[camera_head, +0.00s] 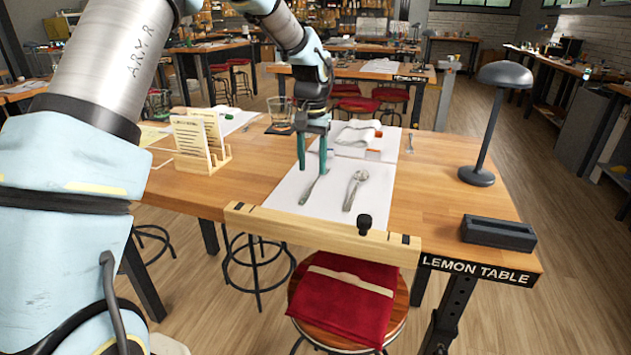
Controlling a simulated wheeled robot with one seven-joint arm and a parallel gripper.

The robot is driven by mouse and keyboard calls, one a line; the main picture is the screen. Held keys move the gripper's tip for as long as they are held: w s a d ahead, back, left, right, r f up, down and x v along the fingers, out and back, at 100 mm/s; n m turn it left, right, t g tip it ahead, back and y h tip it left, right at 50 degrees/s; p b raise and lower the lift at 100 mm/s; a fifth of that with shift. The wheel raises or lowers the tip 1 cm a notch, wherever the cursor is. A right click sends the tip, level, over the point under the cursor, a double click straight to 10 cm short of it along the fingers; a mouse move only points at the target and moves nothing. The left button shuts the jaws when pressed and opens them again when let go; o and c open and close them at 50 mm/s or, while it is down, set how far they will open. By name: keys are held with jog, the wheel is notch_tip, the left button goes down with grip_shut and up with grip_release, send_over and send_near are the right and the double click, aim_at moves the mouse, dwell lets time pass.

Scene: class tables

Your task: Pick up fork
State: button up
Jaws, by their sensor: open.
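My gripper (312,172) hangs fingers-down over the white sheet (290,195) on the wooden table, with its two green fingers apart and nothing seen between them. A thin silver utensil (308,193), possibly the fork, lies on the sheet just below the fingertips. Its upper end is partly hidden by the right finger, so I cannot tell its shape. A second silver utensil (354,191) with a wider, rounded head lies to its right, apart from the gripper. Whether the fingers touch the first utensil is unclear.
A wooden bar with a black knob (364,225) runs along the table's front edge. A card holder (202,146) stands left, a folded white cloth (357,134) behind. A grey lamp (480,176) and a dark box (498,234) are right. A red-cushioned stool (343,300) is in front.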

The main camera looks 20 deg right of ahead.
aim_at(314, 183)
jog(key=f, duration=0.1)
jog(key=f+p, duration=0.1)
jog(key=f, duration=0.2)
jog(key=shift+d+f, duration=0.1)
jog(key=shift+d, duration=0.2)
jog(key=shift+c, duration=0.2)
grip_shut()
